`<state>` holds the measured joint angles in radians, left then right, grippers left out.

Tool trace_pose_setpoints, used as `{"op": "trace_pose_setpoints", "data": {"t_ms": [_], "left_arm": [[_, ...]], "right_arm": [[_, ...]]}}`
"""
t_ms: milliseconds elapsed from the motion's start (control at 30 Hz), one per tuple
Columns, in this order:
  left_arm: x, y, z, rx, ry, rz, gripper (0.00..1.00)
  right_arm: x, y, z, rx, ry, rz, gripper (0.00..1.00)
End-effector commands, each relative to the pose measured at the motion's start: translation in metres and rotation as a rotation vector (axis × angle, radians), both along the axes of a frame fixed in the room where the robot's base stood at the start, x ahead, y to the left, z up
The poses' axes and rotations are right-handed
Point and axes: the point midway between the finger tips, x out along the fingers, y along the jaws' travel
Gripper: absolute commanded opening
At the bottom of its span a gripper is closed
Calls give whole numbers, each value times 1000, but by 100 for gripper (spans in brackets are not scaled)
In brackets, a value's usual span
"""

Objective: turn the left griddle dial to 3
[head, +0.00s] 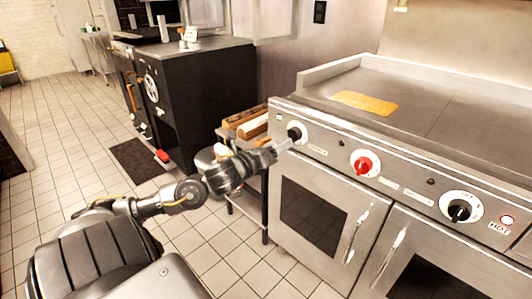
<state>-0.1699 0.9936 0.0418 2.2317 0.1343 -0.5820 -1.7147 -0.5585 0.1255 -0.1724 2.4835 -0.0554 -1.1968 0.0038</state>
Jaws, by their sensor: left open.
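The griddle (440,90) is a steel range with a row of dials on its front panel. The left dial (295,133) is black on a white plate, at the panel's left end. My left gripper (285,145) is open with its fingertips at this dial and partly covers it. I cannot tell whether the fingers touch the knob, and its number setting is too small to read. My right gripper is not in view.
A red dial (363,165) and another black dial (459,211) sit further right on the panel. Oven doors with upright handles (357,238) are below. A yellow slab (365,103) lies on the griddle top. A black cabinet (205,100) stands behind on the left. Tiled floor is open at left.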

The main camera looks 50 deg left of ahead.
Motion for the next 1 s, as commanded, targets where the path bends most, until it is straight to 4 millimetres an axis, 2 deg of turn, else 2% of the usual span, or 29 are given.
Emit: {"op": "trace_pose_setpoints", "data": {"t_ms": [200, 400, 1000], "left_arm": [[-29, -1, -1, -1, 3, 1, 61], [-43, -1, 0, 0, 1, 2, 61], [-45, -1, 0, 0, 0, 1, 61]], "right_arm": [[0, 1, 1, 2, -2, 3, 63], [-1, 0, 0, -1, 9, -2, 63], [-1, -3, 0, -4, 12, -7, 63]]}}
